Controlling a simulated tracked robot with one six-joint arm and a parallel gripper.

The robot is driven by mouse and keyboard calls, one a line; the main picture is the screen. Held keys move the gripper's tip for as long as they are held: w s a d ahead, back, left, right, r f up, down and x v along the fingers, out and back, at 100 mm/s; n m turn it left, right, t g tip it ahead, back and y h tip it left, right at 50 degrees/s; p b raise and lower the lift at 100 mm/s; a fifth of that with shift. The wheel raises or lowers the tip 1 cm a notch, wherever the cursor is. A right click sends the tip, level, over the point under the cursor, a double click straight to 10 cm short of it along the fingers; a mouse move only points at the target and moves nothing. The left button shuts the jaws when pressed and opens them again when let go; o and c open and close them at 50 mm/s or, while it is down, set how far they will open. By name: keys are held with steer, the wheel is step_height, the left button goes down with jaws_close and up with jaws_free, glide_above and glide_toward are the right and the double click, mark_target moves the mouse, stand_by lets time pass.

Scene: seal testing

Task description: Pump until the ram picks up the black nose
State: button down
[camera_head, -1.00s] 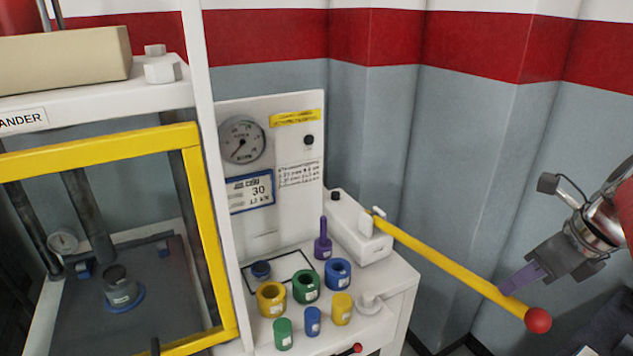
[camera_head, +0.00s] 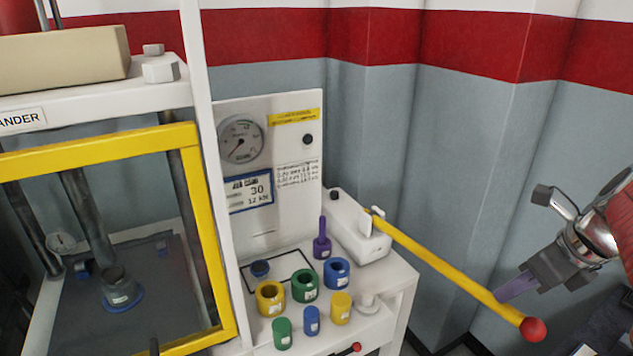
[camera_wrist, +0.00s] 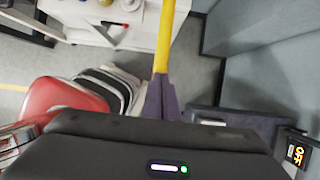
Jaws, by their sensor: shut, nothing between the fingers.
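The yellow pump lever (camera_head: 445,262) slopes down to the right from a white pump block (camera_head: 357,232) and ends in a red ball (camera_head: 533,329). My gripper (camera_head: 507,294) is shut, its purple fingertips at the lever just short of the ball. In the wrist view the lever (camera_wrist: 165,40) runs away from my fingertips (camera_wrist: 161,82); nothing shows gripped between them. Behind the yellow-framed guard (camera_head: 205,240), a dark cylinder (camera_head: 118,286) stands upright on a blue ring. I cannot tell whether this is the black nose. The ram's contact is not clearly visible.
Several coloured cylinders, including a yellow one (camera_head: 270,298) and a green one (camera_head: 305,285), stand on the white bench.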

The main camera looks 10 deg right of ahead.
step_height(320, 180, down, 11)
steer(key=shift+s, duration=0.25)
stand_by(4.4)
steer(key=shift+r, duration=0.15)
steer(key=r, duration=1.3)
steer(key=shift+w+r, duration=0.2)
steer(key=shift+w, duration=0.1)
steer(key=shift+r, duration=0.25)
steer(key=v, duration=0.8)
steer(key=shift+s+f, duration=0.2)
steer(key=shift+s, duration=0.15)
